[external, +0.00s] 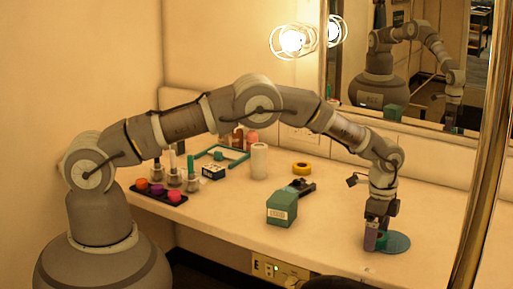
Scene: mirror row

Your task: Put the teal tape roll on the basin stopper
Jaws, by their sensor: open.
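My gripper (377,239) points down at the right front of the counter, its fingertips low over the left part of a flat teal-green disc (399,244), which looks like the basin stopper. A small teal patch (382,241) shows at the fingertips and looks like part of the teal tape roll. The fingers hide most of it, so I cannot tell whether it rests fully on the disc. My gripper is open.
A green box (282,208) and a black object (301,187) stand left of my gripper. A mirror (420,65) backs the counter (335,222).

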